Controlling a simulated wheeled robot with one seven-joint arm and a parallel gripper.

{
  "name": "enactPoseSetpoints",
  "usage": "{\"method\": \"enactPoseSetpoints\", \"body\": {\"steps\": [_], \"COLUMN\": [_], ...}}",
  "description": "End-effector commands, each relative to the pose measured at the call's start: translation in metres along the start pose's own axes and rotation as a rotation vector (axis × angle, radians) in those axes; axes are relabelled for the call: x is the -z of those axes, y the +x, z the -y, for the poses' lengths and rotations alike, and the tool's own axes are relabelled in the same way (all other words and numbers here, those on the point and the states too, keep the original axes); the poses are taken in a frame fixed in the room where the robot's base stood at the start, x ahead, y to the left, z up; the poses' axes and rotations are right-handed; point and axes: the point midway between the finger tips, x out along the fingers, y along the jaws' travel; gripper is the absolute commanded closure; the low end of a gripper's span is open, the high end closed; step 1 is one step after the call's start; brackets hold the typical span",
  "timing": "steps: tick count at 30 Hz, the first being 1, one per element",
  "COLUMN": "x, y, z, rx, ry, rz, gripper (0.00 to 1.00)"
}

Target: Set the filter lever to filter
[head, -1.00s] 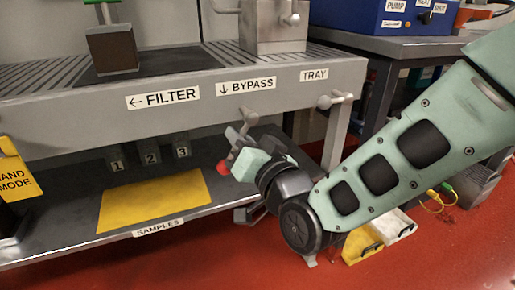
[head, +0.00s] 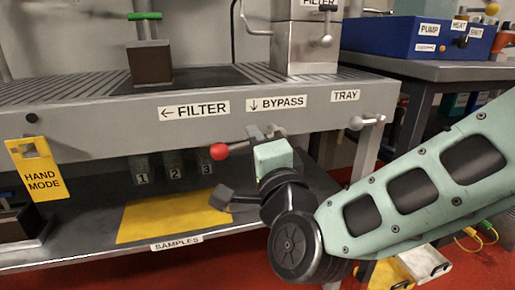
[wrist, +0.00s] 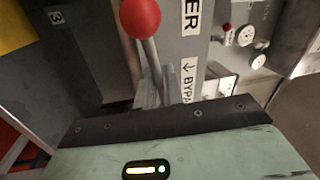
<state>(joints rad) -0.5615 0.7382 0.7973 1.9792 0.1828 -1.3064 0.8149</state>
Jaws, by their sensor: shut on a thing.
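The filter lever has a red ball knob (head: 218,151) and a grey shaft. In the head view it points left, close to level, with the knob slightly low, below the FILTER label (head: 194,110) and the BYPASS label (head: 276,104). My gripper (head: 262,135) is at the shaft, right of the knob, and shut on it. The wrist view also shows the red knob (wrist: 140,17) with its shaft running down behind the dark edge of my gripper. The fingertips and the pivot are mostly hidden there.
A pale knobbed handle (head: 366,121) sticks out by the TRAY label (head: 345,96). A yellow HAND MODE tag (head: 38,168) hangs at left. Below, a shelf carries a yellow mat (head: 172,215), with numbered slots behind. A blue box (head: 430,38) stands on the right bench.

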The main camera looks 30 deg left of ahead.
Motion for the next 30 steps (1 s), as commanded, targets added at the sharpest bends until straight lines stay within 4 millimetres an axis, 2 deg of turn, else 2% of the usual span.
{"method": "enactPoseSetpoints", "body": {"steps": [9,26,27,28,30], "x": [0.0006,0.0011,0.0011,0.0010,0.0010], "y": [0.0009,0.0014,0.0014,0.0014,0.0014], "z": [0.0051,0.0069,0.0070,0.0070,0.0070], "rx": [-0.001,0.000,0.000,0.000,0.000], "ry": [0.128,0.157,0.157,0.157,0.156], "rz": [-0.026,-0.033,-0.033,-0.033,-0.032], "gripper": [1.00,1.00,0.85,0.76,0.75]}}
